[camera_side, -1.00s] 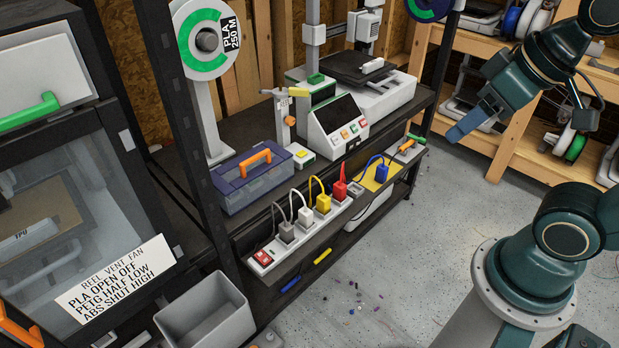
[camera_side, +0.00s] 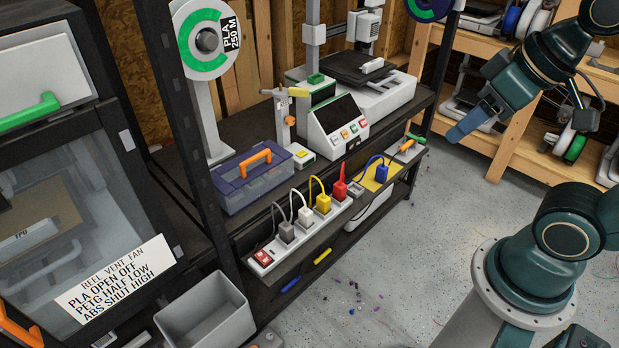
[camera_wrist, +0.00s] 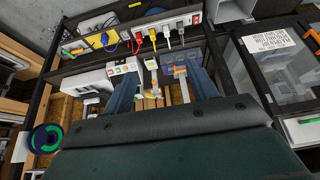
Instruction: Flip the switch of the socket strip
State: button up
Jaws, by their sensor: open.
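The socket strip (camera_side: 276,248) is a long white bar on the front ledge of the dark shelf. Grey, white, yellow and red plugs stand in it. Its red switch (camera_side: 263,256) is at the left end; which way it is tipped is too small to tell. In the wrist view the strip (camera_wrist: 184,23) runs along the top, with the red switch (camera_wrist: 196,18) at its right end. My gripper (camera_side: 467,125) is open and empty, high to the right of the strip and well apart from it. Its two blue fingers (camera_wrist: 162,76) also show spread in the wrist view.
A blue plug (camera_side: 382,173) lies on a yellow pad right of the strip. Behind stand a clear organiser box (camera_side: 252,187) with orange handle and a printer (camera_side: 336,125). A grey bin (camera_side: 207,318) sits at lower left.

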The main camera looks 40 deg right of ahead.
jog(key=c, duration=0.6)
jog(key=shift+w, duration=0.3)
grip_shut()
jog(key=w+a+f+g, duration=0.1)
jog(key=w+a+f, duration=0.2)
jog(key=w, duration=0.5)
jog(key=w+a+f, duration=0.3)
jog(key=w, duration=0.4)
jog(key=w+a+f+g, duration=0.15)
jog(key=w+f, duration=0.25)
jog(key=w, duration=0.4)
jog(key=w+a+f, duration=0.2)
jog(key=a+f, duration=0.1)
jog(key=f, duration=0.4)
jog(key=w+a+f, duration=0.2)
jog(key=a+f, duration=0.2)
jog(key=f, duration=0.4)
jog(key=w+a+f, duration=0.3)
jog(key=f, duration=0.4)
jog(key=shift+a+f, duration=0.25)
jog(key=shift+f, duration=0.15)
jog(key=shift+w+g, duration=0.1)
jog(key=shift+g, duration=0.15)
